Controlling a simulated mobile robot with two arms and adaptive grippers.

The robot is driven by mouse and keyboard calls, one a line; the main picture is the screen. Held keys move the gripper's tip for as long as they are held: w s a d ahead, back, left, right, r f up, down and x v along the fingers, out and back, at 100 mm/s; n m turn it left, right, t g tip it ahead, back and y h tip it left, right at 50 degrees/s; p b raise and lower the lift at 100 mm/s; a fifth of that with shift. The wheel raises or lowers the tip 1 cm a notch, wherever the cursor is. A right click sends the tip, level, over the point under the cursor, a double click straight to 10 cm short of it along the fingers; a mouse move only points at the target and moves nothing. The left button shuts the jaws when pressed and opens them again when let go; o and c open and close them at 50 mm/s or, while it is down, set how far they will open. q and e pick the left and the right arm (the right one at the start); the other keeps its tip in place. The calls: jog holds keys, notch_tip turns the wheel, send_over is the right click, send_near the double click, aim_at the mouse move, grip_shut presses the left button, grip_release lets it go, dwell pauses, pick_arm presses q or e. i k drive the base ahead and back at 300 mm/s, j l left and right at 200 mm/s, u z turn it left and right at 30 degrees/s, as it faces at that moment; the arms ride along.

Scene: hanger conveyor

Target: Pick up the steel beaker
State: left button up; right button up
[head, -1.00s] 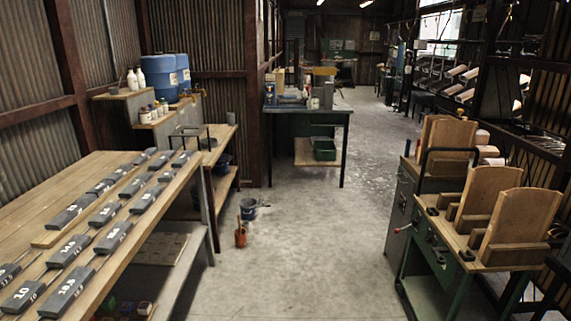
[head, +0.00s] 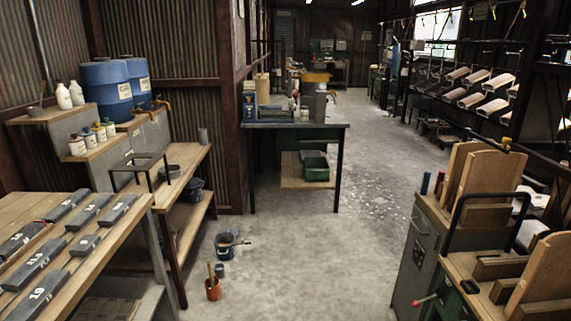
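A small grey cylinder (head: 203,137), possibly the steel beaker, stands upright at the far end of the low wooden bench (head: 185,160) on the left. A taller grey upright thing (head: 320,106) stands on the dark table (head: 290,125) farther back. Both are too small for me to tell for sure which is the steel beaker. Neither of my grippers is in view.
A table with dark labelled blocks (head: 38,262) is at the near left. Blue drums (head: 106,90) stand behind it. A bucket (head: 226,243) and an orange pot (head: 213,289) sit on the floor. A green-framed workbench (head: 475,270) is at right. The middle aisle (head: 320,260) is clear.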

aim_at(219, 268)
jog(key=i, duration=1.6)
jog(key=i+u, duration=0.15)
jog(key=i, duration=0.4)
jog(key=i+l+u, duration=0.15)
jog(key=i, duration=0.4)
jog(key=i+l+u, duration=0.15)
jog(key=i, duration=0.35)
jog(key=i+l+u, duration=0.15)
jog(key=i+u, duration=0.3)
jog(key=i+l+u, duration=0.15)
jog(key=l+u, duration=0.15)
jog(key=u, duration=0.15)
jog(key=i+l+u, duration=0.25)
jog(key=u, duration=0.2)
jog(key=i+l+u, duration=0.15)
jog(key=l+u, duration=0.3)
jog(key=l, duration=0.1)
